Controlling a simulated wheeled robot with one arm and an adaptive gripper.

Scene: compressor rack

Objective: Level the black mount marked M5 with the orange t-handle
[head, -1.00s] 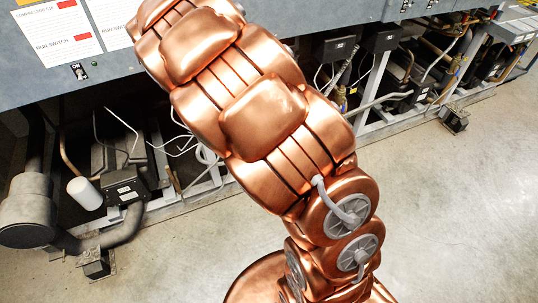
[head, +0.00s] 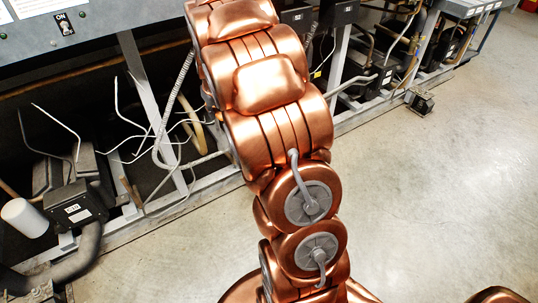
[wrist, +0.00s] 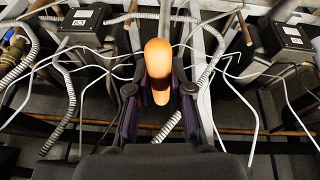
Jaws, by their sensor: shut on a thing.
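The orange t-handle (wrist: 160,62) shows in the wrist view as a rounded orange bar between the two dark fingers of my gripper (wrist: 160,92). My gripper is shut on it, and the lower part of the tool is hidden. A black mount (head: 421,102) sits at the foot of the rack frame on the right in the head view. Its marking is too small to read, so I cannot tell whether it is M5. My gripper is not visible in the head view, where my copper arm fills the middle.
The grey rack frame (head: 160,110) runs along the left and back, with loose white wires and a grey conduit (head: 172,112). A black box (head: 75,207) and a white cylinder (head: 24,217) are at left. The concrete floor (head: 440,190) is clear at right.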

